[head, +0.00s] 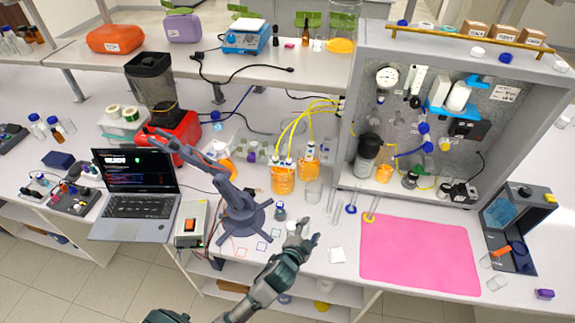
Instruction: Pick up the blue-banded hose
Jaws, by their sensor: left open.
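A thin hose with a blue band (350,209) at its near end rests at the front of the grey rig cabinet, left of the pink mat. A similar hose with a yellow band (369,217) lies just right of it. My left gripper (303,232) is open and appears empty, near the table's front edge, to the left of and nearer than the blue band. A gap shows between gripper and hose. My right gripper is out of view.
A pink mat (420,255) lies right of the hoses. A white square (337,255) lies right of my gripper. A dark small robot arm (240,205) stands to the left.

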